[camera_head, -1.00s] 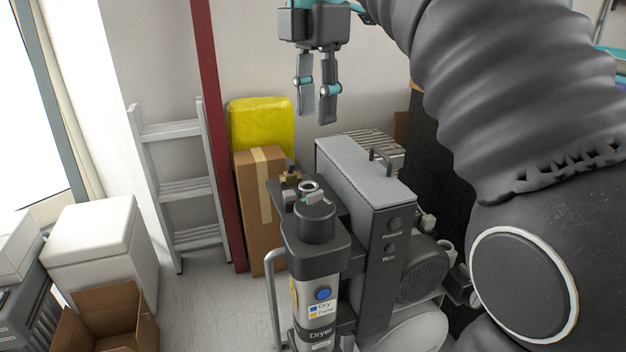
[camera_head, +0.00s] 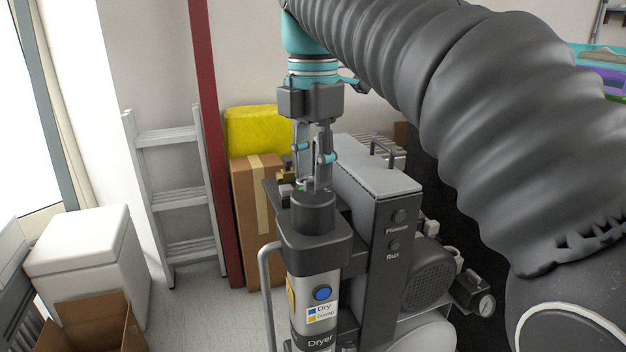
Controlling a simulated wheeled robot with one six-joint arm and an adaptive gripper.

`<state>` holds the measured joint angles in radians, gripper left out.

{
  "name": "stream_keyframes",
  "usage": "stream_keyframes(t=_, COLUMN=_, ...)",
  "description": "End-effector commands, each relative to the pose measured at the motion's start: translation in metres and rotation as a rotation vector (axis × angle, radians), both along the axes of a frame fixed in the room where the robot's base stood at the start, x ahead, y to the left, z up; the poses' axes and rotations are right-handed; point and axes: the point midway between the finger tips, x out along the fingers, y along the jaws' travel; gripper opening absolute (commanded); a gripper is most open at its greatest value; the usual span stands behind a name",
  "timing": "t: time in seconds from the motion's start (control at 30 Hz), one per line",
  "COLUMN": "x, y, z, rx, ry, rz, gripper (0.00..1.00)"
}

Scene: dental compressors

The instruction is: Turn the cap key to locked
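The cap (camera_head: 314,207) is a dark round top on the upright dryer canister. The key on it is mostly hidden by my fingers; only a small green and light-coloured part (camera_head: 302,187) shows beside them. Its turn angle cannot be read. My gripper (camera_head: 314,185) points straight down over the cap, its fingertips at key height. The fingers are apart, one on the left and one on the right. I cannot see whether they touch the key.
A grey compressor housing (camera_head: 378,185) with a top handle stands close on the right of the dryer. A brass fitting (camera_head: 287,168) is behind the cap. A cardboard box (camera_head: 243,200), a red post (camera_head: 212,130) and a ladder (camera_head: 180,200) stand behind on the left.

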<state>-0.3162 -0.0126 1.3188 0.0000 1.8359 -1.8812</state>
Motion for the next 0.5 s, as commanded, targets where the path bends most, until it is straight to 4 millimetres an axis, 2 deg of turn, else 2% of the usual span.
stream_keyframes(t=0.1, x=-0.0002, y=-0.0001, z=-0.0073, rx=0.001, ry=-0.001, rz=0.000, gripper=0.34)
stream_keyframes(t=0.4, x=0.0001, y=0.0001, z=-0.0086, rx=0.001, ry=-0.001, rz=0.000, gripper=0.34)
stream_keyframes(t=0.43, x=0.0001, y=0.0001, z=-0.0086, rx=0.001, ry=-0.001, rz=0.000, gripper=0.32)
stream_keyframes(t=0.5, x=0.0001, y=0.0001, z=-0.0086, rx=0.001, ry=-0.001, rz=0.000, gripper=0.14)
